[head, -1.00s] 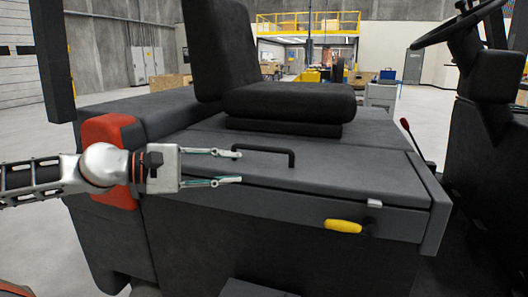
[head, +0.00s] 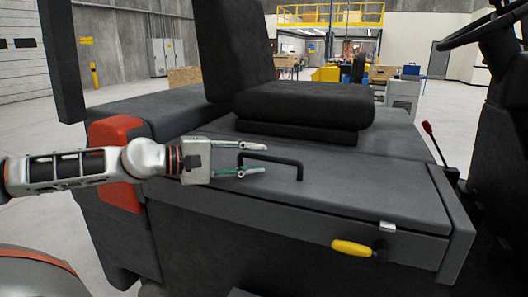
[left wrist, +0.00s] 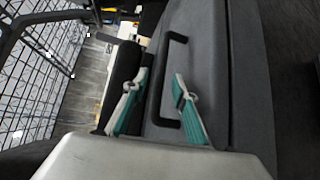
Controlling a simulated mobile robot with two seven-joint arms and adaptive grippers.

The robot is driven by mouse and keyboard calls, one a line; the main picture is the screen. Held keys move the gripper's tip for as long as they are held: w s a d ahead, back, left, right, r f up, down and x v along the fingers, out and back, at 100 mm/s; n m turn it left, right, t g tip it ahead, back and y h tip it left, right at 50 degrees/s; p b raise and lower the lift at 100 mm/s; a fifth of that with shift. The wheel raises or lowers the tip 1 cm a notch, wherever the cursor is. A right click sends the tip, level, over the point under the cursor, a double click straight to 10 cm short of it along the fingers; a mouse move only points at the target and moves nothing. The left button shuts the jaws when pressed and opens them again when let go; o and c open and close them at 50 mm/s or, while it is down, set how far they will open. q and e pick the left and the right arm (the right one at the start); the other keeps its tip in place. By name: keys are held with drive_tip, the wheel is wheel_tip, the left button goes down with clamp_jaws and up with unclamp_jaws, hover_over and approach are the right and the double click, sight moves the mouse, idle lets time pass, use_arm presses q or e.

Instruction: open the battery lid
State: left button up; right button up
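The battery lid (head: 395,185) is the dark grey panel beneath the seat on the vehicle's side, and it looks closed. A black bar handle (head: 285,160) stands on it; the handle also shows in the left wrist view (left wrist: 176,37). My left gripper (head: 262,159) is open, its two teal-edged fingers pointing right at the handle's left part. In the left wrist view the gripper (left wrist: 164,78) has the handle's long bar between its fingers, with a gap visible on the right. Contact cannot be told. My right gripper is not in view.
A black seat (head: 300,105) stands behind the lid. A yellow latch grip (head: 352,247) and a small metal catch (head: 387,227) are at the lid's front right. A steering wheel (head: 480,28) is at upper right. A red corner block (head: 115,160) lies behind my left arm.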

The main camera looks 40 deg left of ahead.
sight(263, 159)
use_arm(q)
drive_tip(key=shift+w+d+r+p, duration=0.3)
drive_tip(key=shift+d+p, duration=0.05)
drive_tip(key=shift+p, duration=0.05)
drive_tip(key=shift+p+x, duration=0.75)
drive_tip(key=shift+w+d+f+p, duration=0.25)
drive_tip(key=shift+w+f+p, duration=0.15)
drive_tip(key=shift+w+p, duration=0.1)
drive_tip(key=shift+f, duration=0.1)
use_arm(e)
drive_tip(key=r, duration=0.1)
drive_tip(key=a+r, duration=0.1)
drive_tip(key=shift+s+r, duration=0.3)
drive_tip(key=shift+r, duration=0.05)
use_arm(q)
drive_tip(key=c, duration=0.7)
clamp_jaws()
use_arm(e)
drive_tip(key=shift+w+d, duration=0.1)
